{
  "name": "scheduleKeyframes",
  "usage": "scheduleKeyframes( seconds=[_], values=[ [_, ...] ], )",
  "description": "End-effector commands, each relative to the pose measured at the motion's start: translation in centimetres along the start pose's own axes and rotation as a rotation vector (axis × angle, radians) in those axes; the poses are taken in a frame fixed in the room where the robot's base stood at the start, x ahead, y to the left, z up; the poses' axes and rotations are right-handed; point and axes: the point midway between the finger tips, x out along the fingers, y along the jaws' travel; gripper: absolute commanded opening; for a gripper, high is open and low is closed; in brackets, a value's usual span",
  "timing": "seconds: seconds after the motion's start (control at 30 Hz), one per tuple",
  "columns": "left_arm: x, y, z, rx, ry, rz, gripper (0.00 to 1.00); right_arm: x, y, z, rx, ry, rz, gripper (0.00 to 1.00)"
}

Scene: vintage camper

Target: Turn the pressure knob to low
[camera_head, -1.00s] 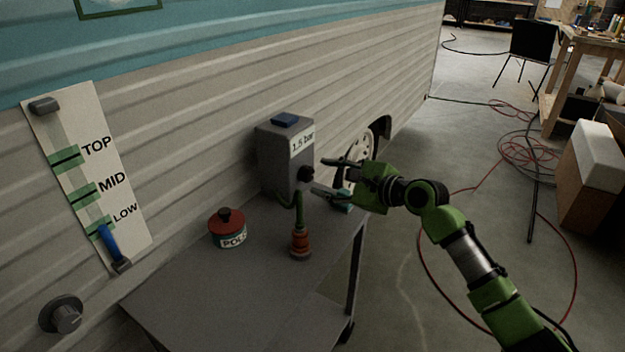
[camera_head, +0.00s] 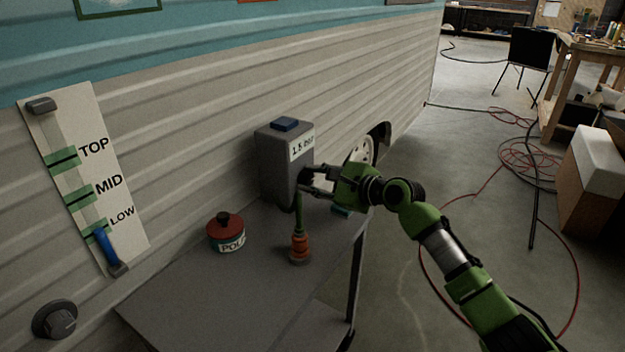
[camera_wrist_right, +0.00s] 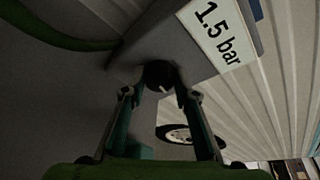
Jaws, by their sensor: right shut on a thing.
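The grey pressure box (camera_head: 273,165) stands at the back of the grey table against the camper wall. Its label (camera_head: 302,147) reads 1.5 bar, clearer in the right wrist view (camera_wrist_right: 222,32). The round black pressure knob (camera_wrist_right: 160,75) sits on the box face below the label, with a small light mark on it. My right gripper (camera_head: 305,181) is at the box face. In the right wrist view its two fingers (camera_wrist_right: 160,92) are on either side of the knob and closed on it. In the head view the gripper hides the knob. My left gripper is not in view.
A red-lidded tin (camera_head: 226,233) and an orange-red tool (camera_head: 299,248) with a green hose stand on the table (camera_head: 215,290). A gauge board (camera_head: 85,180) marked TOP, MID and LOW and a round grey knob (camera_head: 55,319) are on the wall. Hoses lie on the floor.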

Motion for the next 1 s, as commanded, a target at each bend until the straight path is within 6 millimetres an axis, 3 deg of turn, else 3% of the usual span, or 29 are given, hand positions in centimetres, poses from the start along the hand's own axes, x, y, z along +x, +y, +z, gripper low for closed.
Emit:
scheduleKeyframes(
  seconds=[0.4,0.5,0.7,1.0],
  values=[
    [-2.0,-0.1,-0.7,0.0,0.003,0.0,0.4,-0.1,0.1,0.2,-0.129,0.008,-0.045,0.06],
    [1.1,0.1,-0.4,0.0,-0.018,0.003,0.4,0.0,0.3,0.2,-0.198,0.011,-0.069,0.06],
    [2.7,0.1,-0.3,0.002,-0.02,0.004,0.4,0.0,0.6,-0.1,-0.343,0.02,-0.12,0.06],
    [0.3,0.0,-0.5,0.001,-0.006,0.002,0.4,0.1,0.8,-0.2,-0.51,0.029,-0.18,0.06]
  ],
)
